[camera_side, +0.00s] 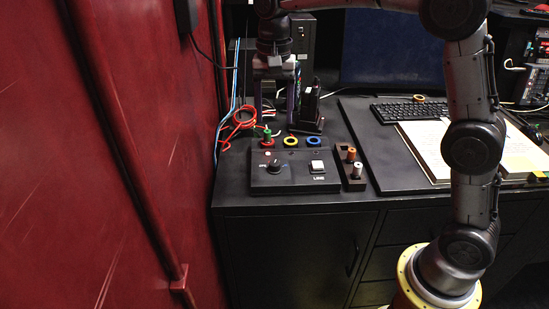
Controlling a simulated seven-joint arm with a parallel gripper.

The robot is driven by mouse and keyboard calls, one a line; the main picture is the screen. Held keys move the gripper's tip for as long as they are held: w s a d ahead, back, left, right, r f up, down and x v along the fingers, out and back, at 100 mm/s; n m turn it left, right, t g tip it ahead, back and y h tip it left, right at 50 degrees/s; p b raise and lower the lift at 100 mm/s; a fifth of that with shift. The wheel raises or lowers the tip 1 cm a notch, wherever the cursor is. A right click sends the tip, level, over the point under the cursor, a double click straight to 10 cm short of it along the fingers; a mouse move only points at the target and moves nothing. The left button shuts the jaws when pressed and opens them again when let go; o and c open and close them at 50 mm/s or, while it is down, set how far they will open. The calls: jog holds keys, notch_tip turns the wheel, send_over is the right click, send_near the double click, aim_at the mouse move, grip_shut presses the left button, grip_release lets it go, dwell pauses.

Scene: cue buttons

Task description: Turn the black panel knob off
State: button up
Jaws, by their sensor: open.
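The black panel (296,184) lies on the dark bench top left of the picture's middle. Its black knob (274,167) sits on the left half of the panel, with a small mark beside it; the exact setting is too small to read. My gripper (274,117) is open and points down behind the panel, above its back edge. It is apart from the knob, and nothing shows between its fingers.
A white button (317,166) sits right of the knob. A green peg (267,135), a yellow ring (291,141) and a blue ring (314,141) line the panel's back. A black holder (354,178) carries orange and white pegs. Red cables (236,126) lie behind left; a red wall (120,150) stands left.

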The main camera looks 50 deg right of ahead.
aim_at(274, 163)
notch_tip(274, 163, down, 13)
jog(key=shift+f, duration=0.1)
dwell(0.4)
grip_shut()
